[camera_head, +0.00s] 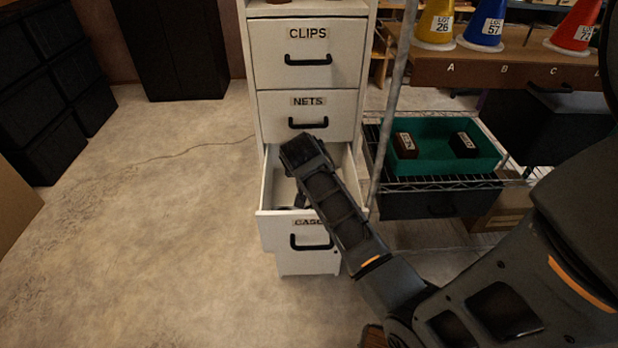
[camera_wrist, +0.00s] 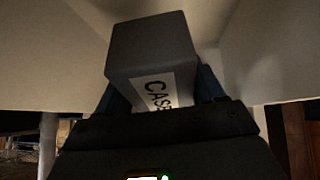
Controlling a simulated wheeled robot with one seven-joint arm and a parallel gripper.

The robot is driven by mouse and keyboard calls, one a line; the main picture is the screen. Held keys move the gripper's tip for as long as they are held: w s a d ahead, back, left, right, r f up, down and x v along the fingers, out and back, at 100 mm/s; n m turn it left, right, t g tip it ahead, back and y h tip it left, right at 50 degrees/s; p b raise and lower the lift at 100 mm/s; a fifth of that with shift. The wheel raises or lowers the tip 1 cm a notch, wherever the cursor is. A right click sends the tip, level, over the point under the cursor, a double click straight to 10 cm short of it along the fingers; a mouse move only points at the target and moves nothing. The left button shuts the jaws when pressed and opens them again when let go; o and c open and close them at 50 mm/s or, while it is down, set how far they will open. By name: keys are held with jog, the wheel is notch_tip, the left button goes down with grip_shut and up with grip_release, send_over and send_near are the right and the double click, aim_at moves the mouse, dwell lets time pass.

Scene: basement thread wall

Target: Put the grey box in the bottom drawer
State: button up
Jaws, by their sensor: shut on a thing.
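The grey box (camera_wrist: 150,45) fills the middle of the wrist view, with a white label of dark letters that reads "CAS" and is partly cut off. My gripper (camera_wrist: 160,98) is shut on it, with a finger at each side. In the head view my arm reaches down into the open bottom drawer (camera_head: 286,230), and the wrist hides most of the fingers and the box. The drawer is white, with a black handle and a label that is partly covered. Pale drawer walls surround the box in the wrist view. I cannot tell whether the box touches the drawer floor.
The white cabinet's upper drawers, CLIPS (camera_head: 307,55) and NETS (camera_head: 305,115), are shut. To the right, a metal post (camera_head: 392,105) and a wire shelf hold a green tray (camera_head: 440,170) with two small dark boxes. The floor (camera_head: 150,240) at left is clear.

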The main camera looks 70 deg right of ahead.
jog(key=shift+d+f, duration=0.15)
jog(key=shift+f, duration=0.45)
jog(key=shift+d+p, duration=0.4)
jog(key=shift+d, duration=0.05)
jog(key=y, duration=0.1)
jog(key=d+y+p, duration=0.1)
jog(key=y, duration=0.1)
jog(key=shift+w, duration=0.1)
jog(key=shift+a+f+g, duration=0.15)
jog(key=shift+f, duration=0.65)
jog(key=shift+a+f+g, duration=0.1)
jog(key=shift+f+g, duration=0.05)
jog(key=shift+f, duration=0.65)
jog(key=shift+f, duration=0.4)
jog(key=shift+f, duration=0.2)
jog(key=o, duration=1.3)
